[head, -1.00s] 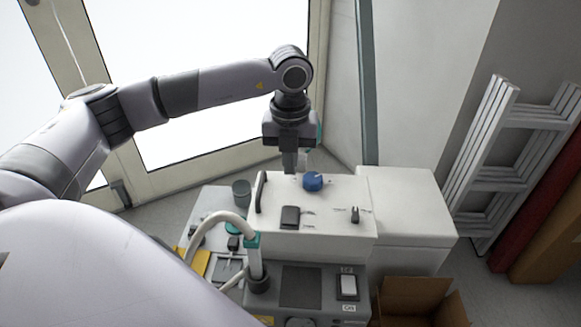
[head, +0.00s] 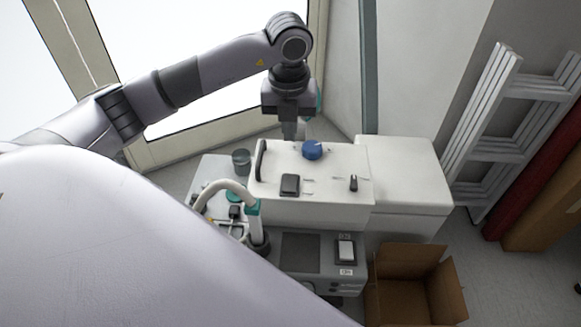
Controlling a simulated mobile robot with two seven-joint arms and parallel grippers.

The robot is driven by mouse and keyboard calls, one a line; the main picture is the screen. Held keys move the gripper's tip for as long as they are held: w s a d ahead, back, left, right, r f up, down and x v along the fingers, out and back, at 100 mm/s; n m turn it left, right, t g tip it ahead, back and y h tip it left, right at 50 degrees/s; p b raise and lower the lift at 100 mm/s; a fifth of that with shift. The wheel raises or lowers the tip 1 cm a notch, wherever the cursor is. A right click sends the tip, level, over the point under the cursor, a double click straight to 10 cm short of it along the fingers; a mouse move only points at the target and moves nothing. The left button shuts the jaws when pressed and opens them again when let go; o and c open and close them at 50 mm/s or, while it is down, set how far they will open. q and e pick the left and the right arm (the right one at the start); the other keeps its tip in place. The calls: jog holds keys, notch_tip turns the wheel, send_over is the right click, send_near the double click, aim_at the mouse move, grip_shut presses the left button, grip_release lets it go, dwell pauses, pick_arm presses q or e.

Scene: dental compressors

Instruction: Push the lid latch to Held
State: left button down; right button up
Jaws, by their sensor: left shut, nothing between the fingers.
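A white compressor housing (head: 330,205) stands in the middle of the view. Its top carries a small upright black lever (head: 353,184) at the right, a dark square piece (head: 290,185) at the left, a blue knob (head: 312,150) at the back and a black handle (head: 260,160) at the left edge. The markings are too small to read, so I cannot tell which piece is the lid latch or its setting. My left gripper (head: 289,132) points down at the housing's back edge, left of the blue knob. Its fingers are shut and empty. My right gripper is out of view.
A pale hose (head: 230,186) curves up at the front left. A panel with a white rocker switch (head: 345,250) is in front. An open cardboard box (head: 405,300) stands at the lower right, a white cabinet (head: 405,165) right of the housing. My own arm covers the lower left.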

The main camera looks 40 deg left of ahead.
pick_arm(q)
jog(key=shift+f, duration=0.1)
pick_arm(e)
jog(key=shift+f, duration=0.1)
pick_arm(q)
jog(key=b, duration=0.4)
send_near(291, 178)
jog(key=f, duration=0.5)
jog(key=shift+w+a+f, duration=0.25)
jog(key=shift+f, duration=0.15)
jog(key=shift+w+f, duration=0.1)
jog(key=shift+f, duration=0.35)
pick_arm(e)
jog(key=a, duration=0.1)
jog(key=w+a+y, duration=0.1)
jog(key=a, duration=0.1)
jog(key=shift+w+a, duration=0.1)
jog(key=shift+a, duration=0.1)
